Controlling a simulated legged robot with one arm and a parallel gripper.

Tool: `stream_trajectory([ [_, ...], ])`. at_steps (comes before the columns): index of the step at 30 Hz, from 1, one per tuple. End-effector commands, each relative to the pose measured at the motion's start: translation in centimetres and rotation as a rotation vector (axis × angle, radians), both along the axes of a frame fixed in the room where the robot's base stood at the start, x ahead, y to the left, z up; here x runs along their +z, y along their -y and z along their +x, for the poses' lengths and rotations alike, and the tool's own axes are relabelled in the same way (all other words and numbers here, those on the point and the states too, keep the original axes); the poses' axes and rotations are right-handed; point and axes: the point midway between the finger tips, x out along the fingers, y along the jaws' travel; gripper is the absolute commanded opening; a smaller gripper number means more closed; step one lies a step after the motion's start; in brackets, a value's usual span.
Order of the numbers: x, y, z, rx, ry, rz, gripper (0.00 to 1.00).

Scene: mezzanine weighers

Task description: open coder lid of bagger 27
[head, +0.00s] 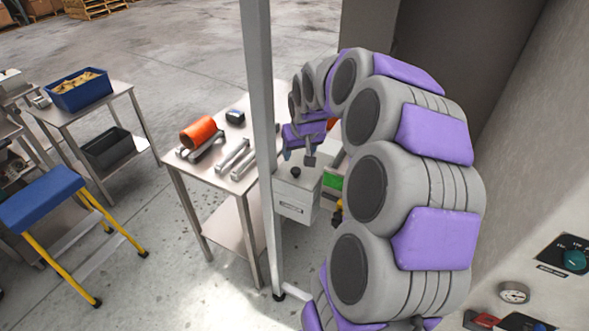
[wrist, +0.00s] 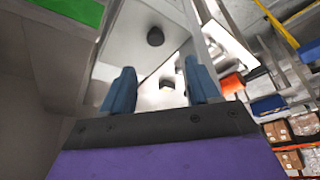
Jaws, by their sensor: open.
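The likely coder is a light grey box (head: 297,203) beyond the metal post. Its top, the lid (head: 287,187), looks flat and closed and carries a small black knob (head: 295,172). In the wrist view the pale lid (wrist: 128,43) shows beyond the fingers, with the black knob (wrist: 155,37) above the gap between them. My gripper (head: 298,155) is just above the lid in the head view, apart from the knob. In the wrist view its two blue fingers (wrist: 154,90) are spread with nothing between them. No bagger number is readable.
A vertical metal post (head: 262,130) stands close to the left of the box. A steel table (head: 196,172) holds an orange roll (head: 198,132) and metal bars. A blue step stool (head: 42,197) stands left. A control panel with a gauge (head: 514,292) is at right.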

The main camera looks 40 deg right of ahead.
Motion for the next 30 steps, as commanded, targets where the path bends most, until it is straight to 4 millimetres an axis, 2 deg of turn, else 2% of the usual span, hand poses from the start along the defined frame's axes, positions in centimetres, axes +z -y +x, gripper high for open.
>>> stream_trajectory([
  [1, -1.2, 0.3, 0.3, -0.001, -0.004, 0.003, 0.6],
  [6, -4.4, 1.0, 1.5, -0.002, -0.003, 0.006, 0.6],
  [15, -8.9, 1.4, 3.2, -0.001, -0.002, 0.002, 0.6],
  [21, -10.1, 1.5, 3.8, 0.0, 0.001, -0.001, 0.6],
  [30, -10.3, 1.8, 3.9, -0.001, 0.002, 0.002, 0.6],
])
